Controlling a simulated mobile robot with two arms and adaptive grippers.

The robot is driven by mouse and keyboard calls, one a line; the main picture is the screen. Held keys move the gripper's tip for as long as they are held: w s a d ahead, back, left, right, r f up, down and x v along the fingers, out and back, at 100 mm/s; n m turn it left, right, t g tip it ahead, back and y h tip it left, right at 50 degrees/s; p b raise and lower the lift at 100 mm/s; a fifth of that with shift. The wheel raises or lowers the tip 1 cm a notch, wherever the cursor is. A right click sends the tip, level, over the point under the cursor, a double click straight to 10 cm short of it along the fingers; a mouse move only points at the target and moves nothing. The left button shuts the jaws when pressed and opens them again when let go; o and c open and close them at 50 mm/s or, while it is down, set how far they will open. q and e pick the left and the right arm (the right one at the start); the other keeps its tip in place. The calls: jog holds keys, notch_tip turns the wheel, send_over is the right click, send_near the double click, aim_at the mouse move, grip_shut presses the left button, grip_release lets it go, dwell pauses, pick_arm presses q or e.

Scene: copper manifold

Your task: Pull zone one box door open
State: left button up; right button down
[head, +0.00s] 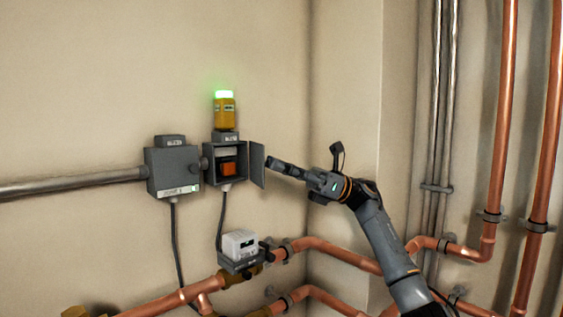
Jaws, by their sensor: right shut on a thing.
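A small grey wall box (210,165) stands open, showing a white part and an orange block (229,168) inside. Its grey door (257,165) is hinged on the right and swung out from the wall. My right gripper (270,162) reaches in from the right, its fingers shut at the outer face of this door; the exact grip point is too small to see. A second grey box (172,167) to the left has its front closed, with a small dark knob on its right side and a label too small to read surely. My left gripper is not in view.
A yellow lamp unit (225,112) with a glowing green top stands above the open box. A white-topped valve actuator (240,244) sits on copper pipes below. A grey conduit (70,186) enters the left box. Vertical copper pipes (502,110) run at the right.

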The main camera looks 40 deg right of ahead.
jog(key=shift+d+n+g, duration=0.1)
jog(key=shift+n+g, duration=0.2)
jog(key=shift+g, duration=0.3)
jog(key=c, duration=1.3)
grip_release()
jog(key=shift+w, duration=0.1)
jog(key=shift+a, duration=0.2)
notch_tip(320, 180, up, 10)
